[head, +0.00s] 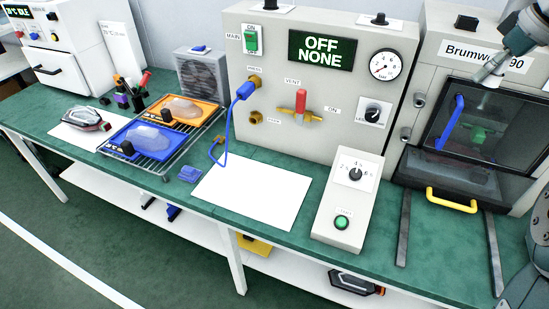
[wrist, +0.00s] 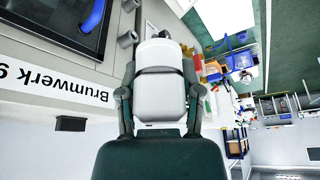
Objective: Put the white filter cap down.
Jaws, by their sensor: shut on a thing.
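The white filter cap (wrist: 160,98) fills the middle of the wrist view. It is a white rounded cylinder with a thin dark band around it. My gripper (wrist: 159,72) is shut on it, with one grey finger on each side. In the head view my gripper (head: 492,68) shows at the upper right, in front of the Brumwerk machine (head: 432,60) and above the worktop. A pale piece shows at its end, too small there to make out clearly.
A white sheet (head: 252,192) lies bare on the green worktop (head: 180,190). A grey control box (head: 347,200) stands right of it. A wire rack with orange (head: 182,110) and blue trays (head: 146,142) is at left. A yellow handle (head: 452,201) sticks out below the machine's window.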

